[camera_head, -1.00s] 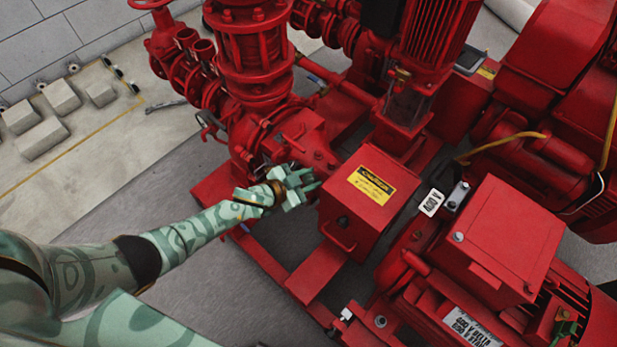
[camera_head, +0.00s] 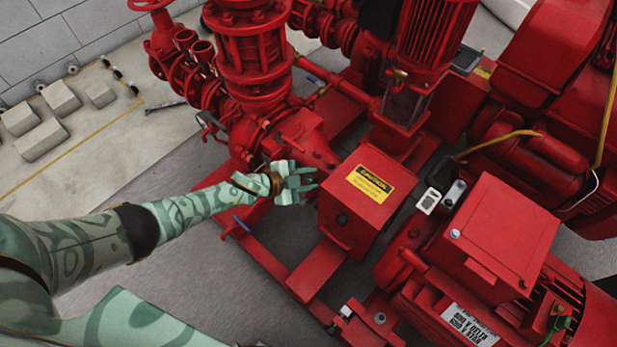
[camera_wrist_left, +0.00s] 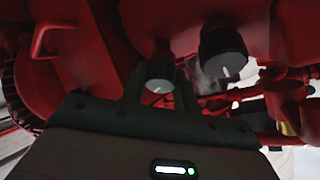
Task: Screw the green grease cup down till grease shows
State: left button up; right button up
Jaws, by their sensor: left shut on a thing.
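My left gripper (camera_head: 306,181) reaches in from the left, beside the pump end next to the red guard box with the yellow caution label. In the left wrist view its two dark fingers are closed around a small round cup (camera_wrist_left: 160,85) with a pale face and a white mark. I take this for the grease cup, but its green colour does not show in the dim light. A second, darker cup (camera_wrist_left: 222,58) with a similar mark is to its right, outside the fingers. No grease can be made out. My right gripper is not in view.
The guard box (camera_head: 365,200) stands close right of my gripper. Red pump casing and flanges (camera_head: 300,135) rise behind it. The red base frame (camera_head: 270,262) runs below. A motor with a large red terminal box (camera_head: 500,235) stands at right. Grey floor (camera_head: 195,290) is clear at left.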

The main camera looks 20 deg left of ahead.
pick_arm(q)
jog(key=o, duration=0.7)
